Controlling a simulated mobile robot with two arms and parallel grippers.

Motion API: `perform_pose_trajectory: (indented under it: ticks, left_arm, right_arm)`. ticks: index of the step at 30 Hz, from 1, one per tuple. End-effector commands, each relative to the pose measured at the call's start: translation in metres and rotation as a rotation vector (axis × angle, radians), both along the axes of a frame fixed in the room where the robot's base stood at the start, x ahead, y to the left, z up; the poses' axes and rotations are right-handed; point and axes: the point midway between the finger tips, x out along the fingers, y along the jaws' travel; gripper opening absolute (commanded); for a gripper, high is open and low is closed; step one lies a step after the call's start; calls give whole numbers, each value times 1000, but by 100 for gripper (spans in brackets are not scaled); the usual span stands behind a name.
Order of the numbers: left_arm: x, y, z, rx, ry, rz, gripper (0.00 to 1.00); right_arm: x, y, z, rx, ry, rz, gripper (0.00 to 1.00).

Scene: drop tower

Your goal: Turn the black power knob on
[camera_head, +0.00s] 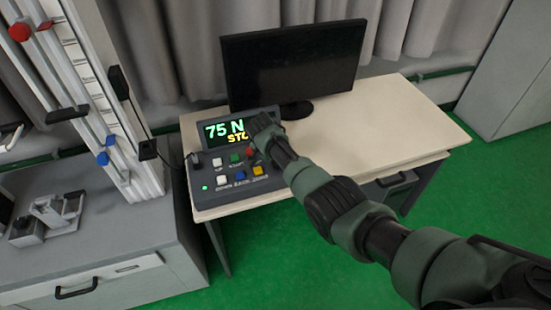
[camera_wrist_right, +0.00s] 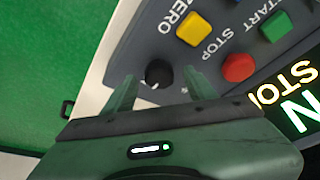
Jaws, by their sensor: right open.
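The black power knob (camera_wrist_right: 157,73) has a white mark and sits at the corner of the grey control box in the right wrist view, beside the yellow ZERO button (camera_wrist_right: 195,28) and red STOP button (camera_wrist_right: 238,67). My right gripper (camera_wrist_right: 161,84) is open, with its fingertips apart, one on each side of the knob. I cannot tell whether they touch it. In the head view my right arm hides the knob on the control box (camera_head: 196,200). The lit display (camera_head: 222,130) shows "75 N" and part of a yellow word. My left gripper is not in view.
The box stands on a pale desk (camera_head: 400,125) with a black monitor (camera_head: 295,65) behind it. A grey cabinet (camera_head: 110,215) with the drop tower (camera_head: 100,100) stands to the left. The desk's right part is clear.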

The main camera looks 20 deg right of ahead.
Motion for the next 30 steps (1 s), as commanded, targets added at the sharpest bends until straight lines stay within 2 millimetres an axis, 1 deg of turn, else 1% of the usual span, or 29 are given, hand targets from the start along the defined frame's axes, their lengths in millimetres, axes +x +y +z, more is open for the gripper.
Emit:
perform_pose_trajectory:
  ticks: [2,7,12,16,21,30]
  left_arm:
    - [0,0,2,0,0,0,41]
    - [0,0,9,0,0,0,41]
    - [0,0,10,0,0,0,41]
    - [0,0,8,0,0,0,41]
    - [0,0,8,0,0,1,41]
    - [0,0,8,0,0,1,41]
  right_arm:
    - [-1,1,5,1,-1,0,57]
    - [-7,7,26,3,-2,-1,57]
    - [-14,14,49,2,-2,0,57]
    - [-18,19,63,0,-2,-1,57]
    - [-21,20,70,1,0,-1,57]
    - [-21,21,71,1,1,0,57]
